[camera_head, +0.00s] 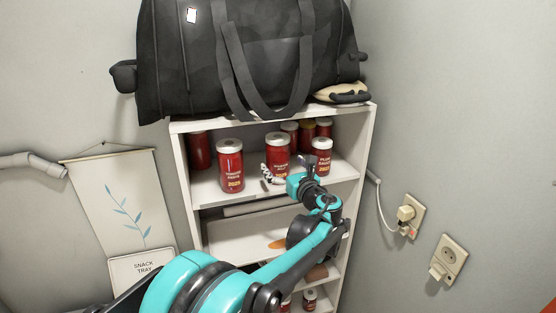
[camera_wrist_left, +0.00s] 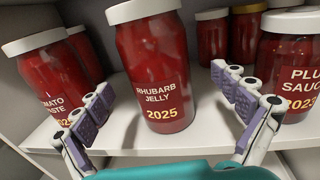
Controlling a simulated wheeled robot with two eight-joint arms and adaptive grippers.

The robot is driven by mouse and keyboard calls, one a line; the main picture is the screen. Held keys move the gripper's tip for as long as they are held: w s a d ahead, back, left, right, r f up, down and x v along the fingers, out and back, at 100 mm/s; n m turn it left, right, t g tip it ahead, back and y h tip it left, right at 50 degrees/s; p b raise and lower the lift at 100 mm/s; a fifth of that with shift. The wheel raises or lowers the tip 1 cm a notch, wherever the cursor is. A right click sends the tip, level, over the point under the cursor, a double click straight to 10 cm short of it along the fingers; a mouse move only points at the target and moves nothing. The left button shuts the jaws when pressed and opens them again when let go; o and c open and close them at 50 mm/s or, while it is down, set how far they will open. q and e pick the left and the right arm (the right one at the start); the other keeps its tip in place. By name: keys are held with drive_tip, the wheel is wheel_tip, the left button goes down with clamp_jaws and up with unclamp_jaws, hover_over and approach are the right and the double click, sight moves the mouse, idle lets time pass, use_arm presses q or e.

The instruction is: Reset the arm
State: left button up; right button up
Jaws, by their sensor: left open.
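My left arm (camera_head: 290,262) is teal and black and reaches from the bottom of the head view to the shelf. My left gripper (camera_head: 268,178) is at the upper shelf, in front of the middle jar. In the left wrist view the gripper (camera_wrist_left: 165,110) is open, its purple-padded fingers apart. The rhubarb jelly jar (camera_wrist_left: 150,65) stands upright between and beyond the fingers, and they do not appear closed on it. The same jar (camera_head: 277,150) shows in the head view. My right gripper is not in view.
A tomato paste jar (camera_head: 230,170) stands to the left and a plum sauce jar (camera_head: 321,158) to the right, with more jars behind. A black bag (camera_head: 185,70) lies on the white shelf unit (camera_head: 185,185). Walls are close on both sides.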

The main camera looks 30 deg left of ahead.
use_arm(q)
drive_tip(key=v, duration=1)
drive_tip(key=s+f+n+g+h+b, duration=0.1)
drive_tip(key=s+f+n+h+b, duration=0.35)
drive_tip(key=f, duration=0.75)
drive_tip(key=s+f+n+g+h+b, duration=0.1)
drive_tip(key=s+f+n+h+b, duration=0.1)
drive_tip(key=s+f+n+b, duration=0.65)
drive_tip(key=s+d+f+n+h+b, duration=0.2)
drive_tip(key=s+d+f+n+b, duration=0.2)
drive_tip(key=f, duration=0.5)
drive_tip(key=s+d+f+n+h+b, duration=0.3)
drive_tip(key=s+d+f+n+b, duration=0.1)
drive_tip(key=f, duration=0.5)
drive_tip(key=s+d+f+n+h+b, duration=0.3)
drive_tip(key=d+f+b, duration=0.3)
drive_tip(key=f, duration=0.4)
drive_tip(key=shift+s+d+n+g+b, duration=0.2)
drive_tip(key=shift+s+n+g+b, duration=0.2)
drive_tip(key=shift+s+b, duration=0.2)
